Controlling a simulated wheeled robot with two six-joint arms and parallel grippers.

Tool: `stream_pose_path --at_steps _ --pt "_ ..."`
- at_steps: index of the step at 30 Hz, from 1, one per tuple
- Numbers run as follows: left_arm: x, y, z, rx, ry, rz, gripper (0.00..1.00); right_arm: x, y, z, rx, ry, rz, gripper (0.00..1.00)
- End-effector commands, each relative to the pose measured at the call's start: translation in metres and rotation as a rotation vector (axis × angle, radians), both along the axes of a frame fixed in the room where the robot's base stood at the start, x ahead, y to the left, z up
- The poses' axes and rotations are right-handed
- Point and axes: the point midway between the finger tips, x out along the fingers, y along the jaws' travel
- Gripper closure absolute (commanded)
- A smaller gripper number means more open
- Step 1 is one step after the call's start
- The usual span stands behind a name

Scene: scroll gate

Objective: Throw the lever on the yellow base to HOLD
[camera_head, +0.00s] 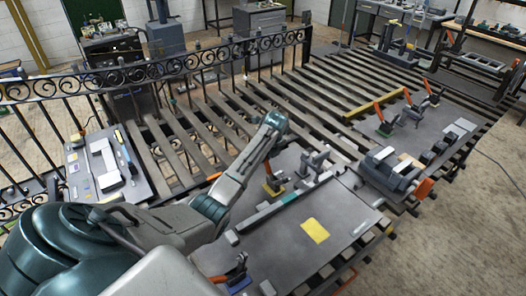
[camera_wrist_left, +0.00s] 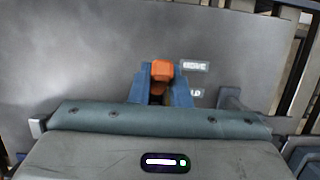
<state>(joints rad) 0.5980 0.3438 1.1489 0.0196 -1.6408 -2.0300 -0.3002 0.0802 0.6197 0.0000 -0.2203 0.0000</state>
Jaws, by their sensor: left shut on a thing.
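My left gripper (camera_wrist_left: 160,72) is shut on an orange lever handle (camera_wrist_left: 161,69) in the left wrist view, with a blue finger on either side. A small label beside it appears to read MOVE (camera_wrist_left: 195,65). A second label below, partly covered, shows the letters LD (camera_wrist_left: 196,92). In the head view, a yellow base (camera_head: 273,190) with grey upright parts stands on the grey panel, just right of my left arm. My left fingertips cannot be made out there, and the base under the held handle is hidden in the wrist view. My right gripper is not in view.
A blue base with an orange handle (camera_head: 238,272) stands on the near panel edge. A green base (camera_head: 385,129) stands on the right panel. A yellow card (camera_head: 315,230) lies on the middle panel (camera_head: 345,200). A scrolled iron gate (camera_head: 150,72) runs behind.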

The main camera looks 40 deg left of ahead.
Motion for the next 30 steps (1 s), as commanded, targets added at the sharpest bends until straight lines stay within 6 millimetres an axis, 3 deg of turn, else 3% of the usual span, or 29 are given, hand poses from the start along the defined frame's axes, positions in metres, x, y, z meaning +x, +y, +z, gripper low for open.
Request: stream_pose_path --at_steps 3,15,30 --pt "-0.002 -0.010 0.005 0.081 -0.025 -0.003 1.00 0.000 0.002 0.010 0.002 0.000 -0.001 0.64" --pt "-0.007 -0.027 0.008 0.277 -0.081 0.000 1.00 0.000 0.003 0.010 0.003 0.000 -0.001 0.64" --pt "-0.008 -0.029 0.008 0.314 -0.092 0.001 1.00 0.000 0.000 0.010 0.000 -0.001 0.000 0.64"
